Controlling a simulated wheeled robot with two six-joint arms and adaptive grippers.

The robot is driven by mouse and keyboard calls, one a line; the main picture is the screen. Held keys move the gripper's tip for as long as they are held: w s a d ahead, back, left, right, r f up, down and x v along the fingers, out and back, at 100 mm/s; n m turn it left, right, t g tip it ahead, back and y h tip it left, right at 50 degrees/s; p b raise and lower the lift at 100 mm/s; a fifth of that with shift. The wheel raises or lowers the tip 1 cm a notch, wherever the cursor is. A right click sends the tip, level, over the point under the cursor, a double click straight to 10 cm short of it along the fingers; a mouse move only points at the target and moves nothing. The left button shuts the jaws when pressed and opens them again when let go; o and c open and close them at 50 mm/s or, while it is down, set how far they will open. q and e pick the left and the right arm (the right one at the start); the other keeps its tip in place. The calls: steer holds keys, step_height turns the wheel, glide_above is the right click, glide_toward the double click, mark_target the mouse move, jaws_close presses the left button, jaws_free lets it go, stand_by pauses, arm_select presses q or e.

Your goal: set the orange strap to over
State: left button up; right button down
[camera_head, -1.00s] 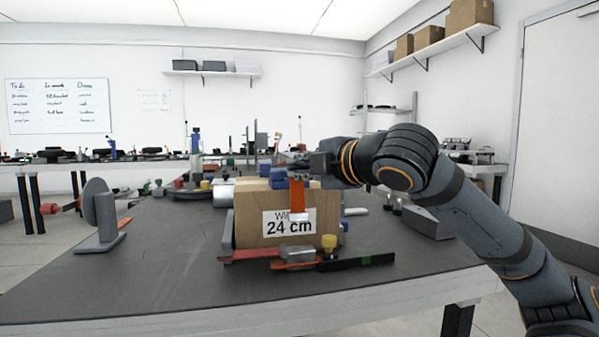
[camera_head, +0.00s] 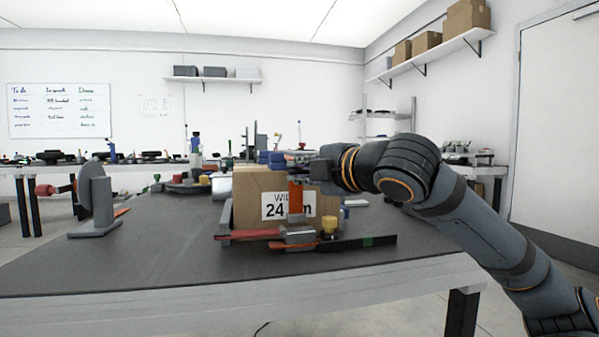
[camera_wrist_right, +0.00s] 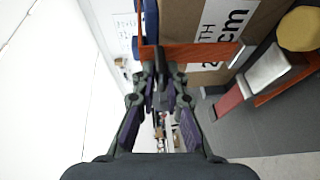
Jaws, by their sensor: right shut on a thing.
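The orange strap (camera_head: 296,195) hangs down the front of a cardboard box (camera_head: 246,200), partly across its "24 cm" label. It also shows in the right wrist view (camera_wrist_right: 192,52), with a pale metal tip (camera_wrist_right: 243,53) at its free end. My right gripper (camera_head: 297,160) is at the box's upper front edge, shut on the orange strap. Its fingers (camera_wrist_right: 161,72) meet at the strap in the wrist view. A grey metal buckle (camera_head: 298,235) lies below the strap end, beside a yellow knob (camera_head: 329,224). My left gripper is not in view.
A grey disc on a stand (camera_head: 97,200) is left. The dark tabletop (camera_head: 150,250) is clear at front left.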

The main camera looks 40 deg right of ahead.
steer(key=shift+a+f, duration=0.15)
steer(key=shift+f, duration=0.3)
steer(key=c, duration=1.4)
jaws_free()
steer(key=shift+c, duration=0.2)
steer(key=shift+r, duration=0.15)
